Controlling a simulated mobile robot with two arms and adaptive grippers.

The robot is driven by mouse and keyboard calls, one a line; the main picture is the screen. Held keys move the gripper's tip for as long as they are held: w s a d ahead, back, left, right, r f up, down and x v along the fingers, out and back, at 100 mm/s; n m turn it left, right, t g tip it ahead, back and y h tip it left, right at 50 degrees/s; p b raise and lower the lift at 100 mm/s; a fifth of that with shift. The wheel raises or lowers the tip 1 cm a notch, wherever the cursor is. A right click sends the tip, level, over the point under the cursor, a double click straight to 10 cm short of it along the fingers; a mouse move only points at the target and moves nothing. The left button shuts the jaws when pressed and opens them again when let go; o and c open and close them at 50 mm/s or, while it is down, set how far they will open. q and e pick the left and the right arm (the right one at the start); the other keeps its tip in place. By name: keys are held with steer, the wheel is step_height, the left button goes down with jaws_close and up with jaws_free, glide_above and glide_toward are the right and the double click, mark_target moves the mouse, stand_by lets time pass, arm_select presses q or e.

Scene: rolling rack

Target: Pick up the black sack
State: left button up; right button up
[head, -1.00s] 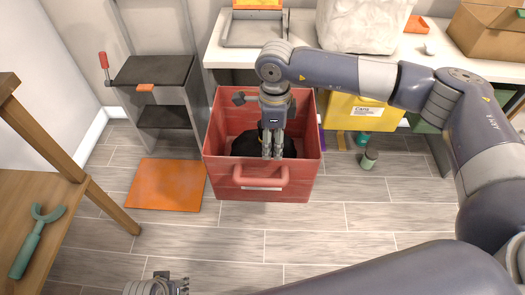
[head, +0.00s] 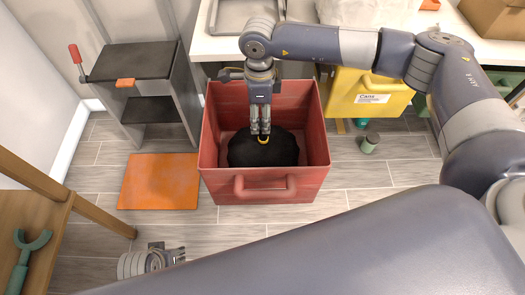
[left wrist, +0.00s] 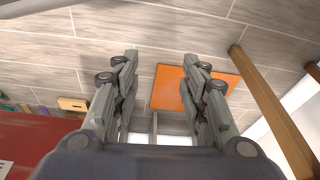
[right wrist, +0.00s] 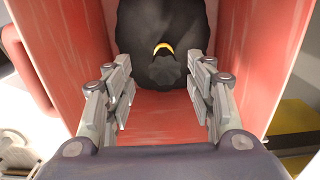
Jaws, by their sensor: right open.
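The black sack (head: 280,150) lies in the red bin (head: 222,184); a yellow band circles its tied neck. My right gripper (head: 261,135) reaches down into the bin from above, its fingertips by the neck. In the right wrist view its fingers (right wrist: 160,85) are apart and empty. There the sack (right wrist: 140,30) shows with its neck and yellow band (right wrist: 163,47) ahead of the gap between the fingers. My left gripper (head: 182,256) is low at the bottom of the head view; its fingers (left wrist: 160,65) are apart and empty in the left wrist view.
The bin's walls stand close around my right gripper. A wooden table (head: 25,240) is at lower left.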

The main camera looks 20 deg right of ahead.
glide_above(263, 147)
steer(key=w, duration=0.2)
steer(key=f, duration=0.5)
steer(key=f+b, duration=0.1)
steer(key=f, duration=0.1)
steer(key=shift+s+d+f, duration=0.1)
steer(key=shift+d+f, duration=0.2)
steer(key=shift+f, duration=0.1)
arm_select(q)
step_height(263, 147, up, 3)
steer(key=shift+w+r, duration=0.15)
steer(key=shift+r, duration=0.05)
arm_select(e)
jaws_close()
steer(key=shift+r, duration=0.15)
